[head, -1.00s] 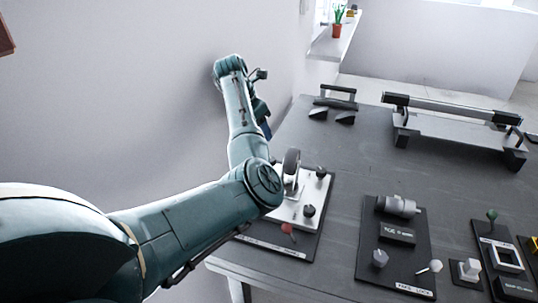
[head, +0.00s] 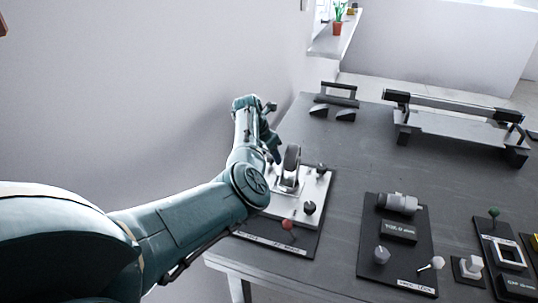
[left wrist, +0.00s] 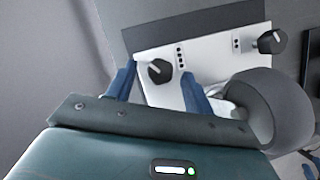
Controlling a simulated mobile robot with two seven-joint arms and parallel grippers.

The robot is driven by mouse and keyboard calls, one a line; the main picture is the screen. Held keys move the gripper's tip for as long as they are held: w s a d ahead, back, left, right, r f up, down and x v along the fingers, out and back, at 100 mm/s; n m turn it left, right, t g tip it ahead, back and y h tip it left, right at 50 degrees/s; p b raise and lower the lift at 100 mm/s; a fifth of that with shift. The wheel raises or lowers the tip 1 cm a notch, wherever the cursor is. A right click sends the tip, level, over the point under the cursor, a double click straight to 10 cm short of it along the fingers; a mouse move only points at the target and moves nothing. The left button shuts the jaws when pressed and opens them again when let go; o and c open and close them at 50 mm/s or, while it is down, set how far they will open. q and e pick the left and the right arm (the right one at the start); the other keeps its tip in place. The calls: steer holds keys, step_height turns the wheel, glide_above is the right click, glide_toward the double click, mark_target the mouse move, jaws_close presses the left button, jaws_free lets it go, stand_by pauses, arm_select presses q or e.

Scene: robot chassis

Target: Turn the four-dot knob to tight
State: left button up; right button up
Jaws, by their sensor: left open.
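The four-dot knob (left wrist: 155,71) is a dark round knob with a pale pointer line, on a white plate (left wrist: 222,68) beside a column of dots. In the left wrist view it shows between the two blue fingertips of my left gripper (left wrist: 158,70). The gripper is open, with one finger on each side of the knob; I cannot tell whether they touch it. In the head view my left gripper (head: 272,147) is at the far left of the caster board, and the four-dot knob is hidden there. My right gripper is out of view.
A caster wheel (head: 291,163) stands close to the gripper; it also shows in the left wrist view (left wrist: 268,105). A two-dot knob (left wrist: 270,42) sits on the same plate. Another dark knob (head: 309,207) and a red-topped lever (head: 288,225) are nearer. A wall (head: 150,90) is left.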

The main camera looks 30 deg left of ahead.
arm_select(q)
steer(key=shift+w+f, duration=0.1)
steer(key=shift+f, duration=0.05)
steer(key=c, duration=1)
steer(key=shift+m+p, duration=0.3)
steer(key=shift+m, duration=0.2)
steer(key=shift+m+h, duration=0.3)
steer(key=o, duration=1)
